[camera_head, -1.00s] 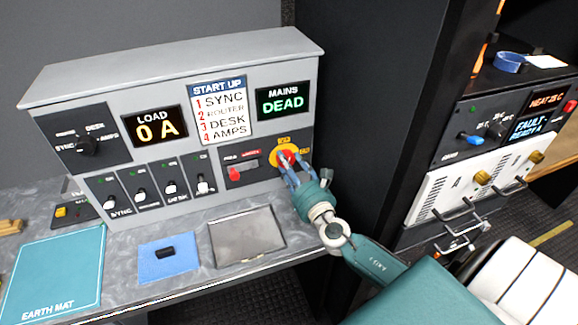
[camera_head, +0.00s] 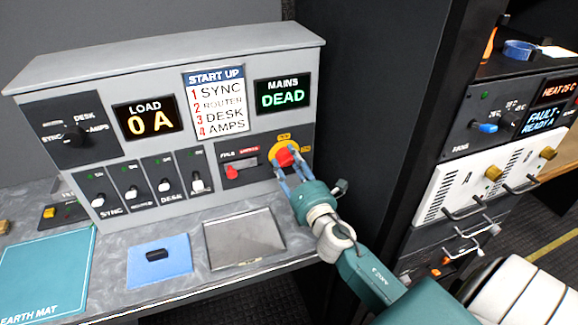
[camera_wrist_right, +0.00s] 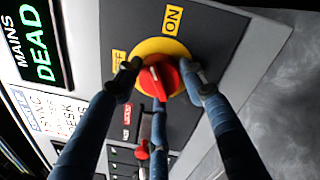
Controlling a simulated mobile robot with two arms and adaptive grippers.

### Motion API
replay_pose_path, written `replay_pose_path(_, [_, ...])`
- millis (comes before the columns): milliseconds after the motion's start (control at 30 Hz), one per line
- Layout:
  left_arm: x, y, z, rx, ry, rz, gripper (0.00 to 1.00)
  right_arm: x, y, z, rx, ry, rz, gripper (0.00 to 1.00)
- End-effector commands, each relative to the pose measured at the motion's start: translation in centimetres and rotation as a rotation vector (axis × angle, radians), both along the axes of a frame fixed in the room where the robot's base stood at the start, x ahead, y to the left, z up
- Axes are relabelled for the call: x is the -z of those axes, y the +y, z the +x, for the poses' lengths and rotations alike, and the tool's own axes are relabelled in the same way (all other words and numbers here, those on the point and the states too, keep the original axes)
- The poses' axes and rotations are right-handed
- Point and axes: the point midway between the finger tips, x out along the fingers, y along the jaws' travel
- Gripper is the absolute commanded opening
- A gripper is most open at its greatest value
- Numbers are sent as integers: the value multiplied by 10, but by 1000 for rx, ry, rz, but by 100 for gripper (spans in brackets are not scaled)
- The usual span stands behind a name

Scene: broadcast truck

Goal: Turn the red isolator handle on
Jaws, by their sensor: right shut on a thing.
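The red isolator handle (camera_head: 287,157) sits on a yellow round plate (camera_head: 274,147) at the right end of the grey panel. It also shows in the right wrist view (camera_wrist_right: 158,77), with yellow OFF and ON labels beside its plate. My right gripper (camera_head: 290,168) is at the handle, its blue fingers shut on it from either side. The fingertips (camera_wrist_right: 160,78) cover part of the yellow plate in the right wrist view. The MAINS display (camera_head: 283,94) reads DEAD in green. My left gripper is not in view.
A smaller red switch (camera_head: 250,162) is just left of the handle. Several toggle switches line the panel's lower front. A black rack stands at the right.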

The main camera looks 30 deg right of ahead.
Motion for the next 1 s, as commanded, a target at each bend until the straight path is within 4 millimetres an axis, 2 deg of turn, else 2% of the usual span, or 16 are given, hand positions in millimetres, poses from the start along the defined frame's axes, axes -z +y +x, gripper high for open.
replay_pose_path(200, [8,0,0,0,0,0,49,2,0,0,2,-46,194,15])
replay_pose_path(500, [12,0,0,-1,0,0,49,2,0,0,2,-94,395,14])
replay_pose_path(1000, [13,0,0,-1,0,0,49,1,1,0,1,-121,510,14])
